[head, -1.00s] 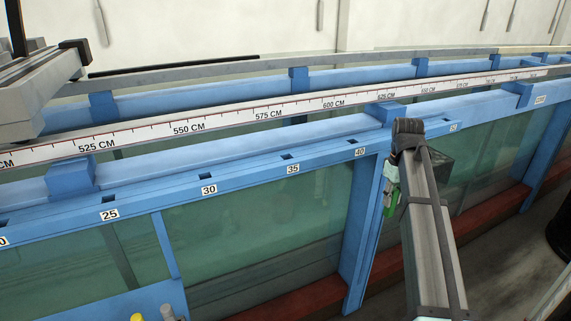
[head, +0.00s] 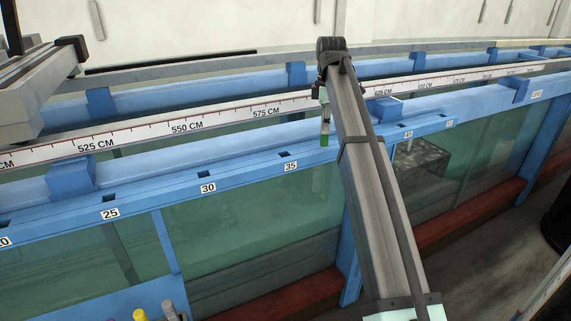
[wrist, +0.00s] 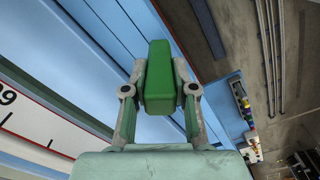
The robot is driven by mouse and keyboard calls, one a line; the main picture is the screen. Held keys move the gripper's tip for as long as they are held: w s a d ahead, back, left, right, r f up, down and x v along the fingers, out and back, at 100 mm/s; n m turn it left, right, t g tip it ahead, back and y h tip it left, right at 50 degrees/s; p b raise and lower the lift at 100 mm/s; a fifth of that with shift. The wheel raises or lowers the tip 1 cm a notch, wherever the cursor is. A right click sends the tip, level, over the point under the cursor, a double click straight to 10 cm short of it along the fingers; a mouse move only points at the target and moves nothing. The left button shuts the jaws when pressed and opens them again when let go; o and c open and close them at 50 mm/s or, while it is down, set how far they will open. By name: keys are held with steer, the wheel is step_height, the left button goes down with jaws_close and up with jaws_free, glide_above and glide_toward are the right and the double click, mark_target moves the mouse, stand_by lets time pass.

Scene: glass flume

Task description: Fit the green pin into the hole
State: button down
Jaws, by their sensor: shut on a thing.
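The green pin (wrist: 159,68) is a long square block, held between the two fingers of my gripper (wrist: 160,92) in the wrist view. In the head view its green end (head: 324,141) hangs below my gripper (head: 325,116), in front of the blue rail (head: 245,166). The rail has small dark square holes by number labels: one by 25 (head: 110,198), one by 30 (head: 205,174) and one by 35 (head: 284,153). The pin is to the right of the 35 hole. My arm hides the rail between 35 and 45. I cannot tell the pin's height above the rail.
A white scale strip (head: 187,128) runs behind the rail, with blue blocks (head: 70,175) between. A yellow knob (head: 139,315) and a grey knob (head: 168,311) stand at the lower left. A grey carriage (head: 40,85) sits at the upper left. Glass walls drop below the rail.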

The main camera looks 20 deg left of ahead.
steer(key=s+a+f+n+b, duration=0.1)
steer(key=s+a+n, duration=0.1)
steer(key=a, duration=0.1)
steer(key=s+a+n+b, duration=0.1)
steer(key=s+a+n, duration=0.1)
steer(key=a, duration=0.2)
steer(key=s+a+f+n+b, duration=0.1)
steer(key=s+a+n, duration=0.1)
steer(key=a, duration=0.2)
steer(key=shift+s+f, duration=0.35)
steer(key=shift+f+p, duration=0.2)
steer(key=shift+p, duration=0.35)
steer(key=shift+f, duration=0.85)
steer(key=c, duration=0.9)
jaws_free()
steer(key=shift+f, duration=0.15)
steer(key=shift+c, duration=0.2)
